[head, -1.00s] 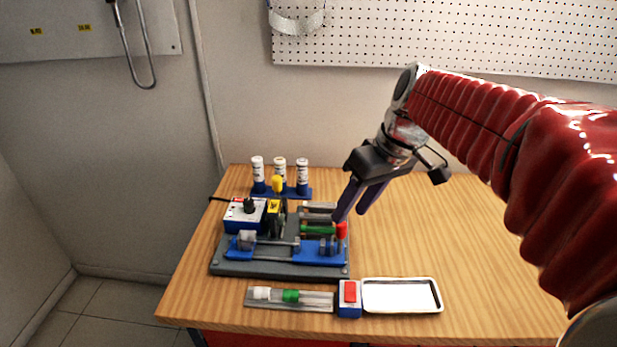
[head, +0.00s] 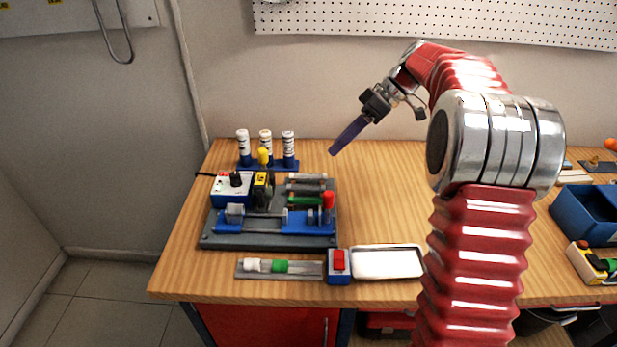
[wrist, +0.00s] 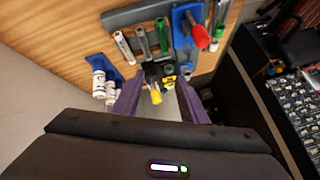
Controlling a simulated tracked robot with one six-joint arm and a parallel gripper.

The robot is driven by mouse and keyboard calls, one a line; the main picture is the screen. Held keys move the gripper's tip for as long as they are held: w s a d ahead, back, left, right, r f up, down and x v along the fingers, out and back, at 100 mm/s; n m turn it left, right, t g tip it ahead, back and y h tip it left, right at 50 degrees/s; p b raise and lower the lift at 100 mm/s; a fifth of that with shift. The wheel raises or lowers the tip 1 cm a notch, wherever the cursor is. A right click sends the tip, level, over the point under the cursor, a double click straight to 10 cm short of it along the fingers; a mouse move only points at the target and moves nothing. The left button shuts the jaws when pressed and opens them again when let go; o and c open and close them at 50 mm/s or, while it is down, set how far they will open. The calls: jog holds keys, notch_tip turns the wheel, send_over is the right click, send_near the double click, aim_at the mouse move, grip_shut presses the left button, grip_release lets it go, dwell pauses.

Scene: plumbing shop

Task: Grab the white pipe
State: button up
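A pale pipe that looks like the white pipe (head: 307,177) lies at the back of a short rack on the grey bench fixture. In the wrist view it is the leftmost pipe (wrist: 124,47), beside a grey pipe (wrist: 143,42) and a green pipe (wrist: 163,38). My gripper (head: 334,152) hangs in the air above and to the right of the rack, fingers slanting down. In the wrist view its purple fingers (wrist: 158,88) are spread apart with nothing between them. The white pipe lies beyond the fingertips, not touched.
Three white bottles (head: 266,143) stand behind the fixture. A control box (head: 231,188) with a black knob and a red-capped post (head: 328,202) stand on the fixture. A red-button box (head: 339,265) and white tray (head: 386,263) lie in front. The tabletop right of the fixture is clear.

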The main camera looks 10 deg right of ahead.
jog(key=w+d+f+n+y, duration=0.4)
jog(key=w+d+f+n, duration=0.2)
jog(key=w+d+f, duration=0.1)
jog(key=shift+w+d+f+g, duration=0.3)
jog(key=shift+d+f, duration=0.35)
jog(key=shift+f, duration=0.5)
send_near(308, 177)
jog(key=shift+w+a+f, duration=0.1)
jog(key=shift+a+f, duration=0.1)
jog(key=shift+f, duration=0.3)
jog(key=shift+w+a+f, duration=0.1)
jog(key=shift+a+f, duration=0.1)
jog(key=shift+f, duration=0.25)
jog(key=shift+a, duration=0.15)
jog(key=x, duration=0.3)
jog(key=shift+w+a, duration=0.15)
jog(key=shift+a, duration=0.3)
jog(key=shift+a+f, duration=0.25)
jog(key=shift+a, duration=0.3)
jog(key=shift+c, duration=0.4)
